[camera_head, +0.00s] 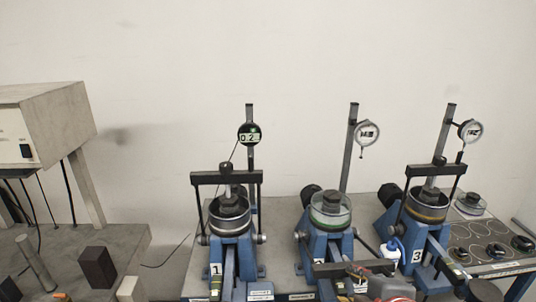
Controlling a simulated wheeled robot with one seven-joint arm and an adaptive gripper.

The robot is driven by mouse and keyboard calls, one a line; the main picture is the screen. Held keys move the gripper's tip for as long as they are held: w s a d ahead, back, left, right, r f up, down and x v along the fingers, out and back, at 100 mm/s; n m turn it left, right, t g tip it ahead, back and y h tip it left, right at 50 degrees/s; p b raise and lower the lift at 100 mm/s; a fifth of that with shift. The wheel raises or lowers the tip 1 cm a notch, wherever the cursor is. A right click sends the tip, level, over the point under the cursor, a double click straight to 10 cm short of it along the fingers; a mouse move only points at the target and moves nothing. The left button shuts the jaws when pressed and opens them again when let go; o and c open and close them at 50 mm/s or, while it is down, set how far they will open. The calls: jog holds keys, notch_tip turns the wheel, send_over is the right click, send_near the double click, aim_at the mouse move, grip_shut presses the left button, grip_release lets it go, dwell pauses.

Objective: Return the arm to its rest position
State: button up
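No part that I can be sure is my arm or gripper shows in the head view. Three blue lever frames stand side by side on a grey bench. Frame 1 (229,262) is left of centre, with a black yoke raised over its round cell. Frame 2 (327,248) is in the middle; its cell (331,208) has no yoke over it, and a black bar (350,268) lies low in front. Frame 3 (421,246) is to the right with its yoke raised. The lower ends of the frames are cut off by the picture's bottom edge.
A white-and-blue bottle (392,252) is between frames 2 and 3. A beige box (42,132) stands left; dark blocks (97,267) lie below it.

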jog(key=s+f+m+g, duration=0.4)
jog(key=s+f+m, duration=0.2)
jog(key=m, duration=0.9)
jog(key=shift+s+a+m, duration=0.15)
jog(key=shift+s+m, duration=0.25)
jog(key=shift+s, duration=0.3)
